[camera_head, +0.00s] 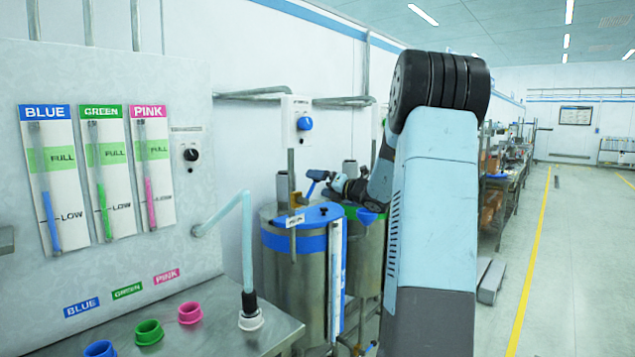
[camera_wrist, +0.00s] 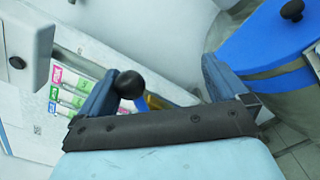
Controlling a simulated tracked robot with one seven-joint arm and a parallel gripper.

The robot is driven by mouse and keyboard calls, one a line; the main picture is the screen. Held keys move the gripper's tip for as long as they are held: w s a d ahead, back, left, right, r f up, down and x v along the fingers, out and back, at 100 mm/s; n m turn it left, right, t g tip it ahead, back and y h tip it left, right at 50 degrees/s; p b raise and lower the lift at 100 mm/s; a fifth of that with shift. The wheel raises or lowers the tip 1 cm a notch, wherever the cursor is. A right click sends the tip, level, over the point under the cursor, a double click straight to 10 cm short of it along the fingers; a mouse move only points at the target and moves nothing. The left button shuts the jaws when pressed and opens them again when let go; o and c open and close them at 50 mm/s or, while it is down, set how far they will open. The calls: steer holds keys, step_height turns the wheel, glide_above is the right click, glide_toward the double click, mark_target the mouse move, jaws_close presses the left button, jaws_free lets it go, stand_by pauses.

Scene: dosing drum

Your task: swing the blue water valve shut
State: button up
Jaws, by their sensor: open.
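The blue water valve lever (camera_head: 314,183) shows in the head view above the blue-lidded drum (camera_head: 285,285), beside a brass-coloured pipe fitting (camera_head: 296,200). My gripper (camera_head: 328,189) is close to the lever's right side; whether they touch is unclear. In the wrist view my gripper (camera_wrist: 160,72) has its two fingers spread wide. A black ball knob (camera_wrist: 129,84) shows near the left finger, with a yellowish part (camera_wrist: 158,102) behind it. The palm hides what lies below. Nothing is seen clamped between the fingers.
The drum's blue lid (camera_wrist: 275,35) lies close to the right finger. A green-lidded drum (camera_head: 367,216) stands behind. A wall box with a blue knob (camera_head: 305,123) is above. A table (camera_head: 215,335) with coloured cups is at front left. Open floor lies right.

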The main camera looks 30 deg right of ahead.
steer(key=shift+w+d+f, duration=0.15)
steer(key=shift+d+f, duration=0.3)
steer(key=shift+f, duration=0.45)
steer(key=shift+w+d+f, duration=0.1)
steer(key=shift+d+f, duration=0.1)
steer(key=shift+f, duration=0.3)
steer(key=shift+w+d+f, duration=0.1)
steer(key=shift+d+f, duration=0.05)
steer(key=shift+f, duration=0.4)
step_height(320, 180, down, 2)
steer(key=shift+f, duration=0.1)
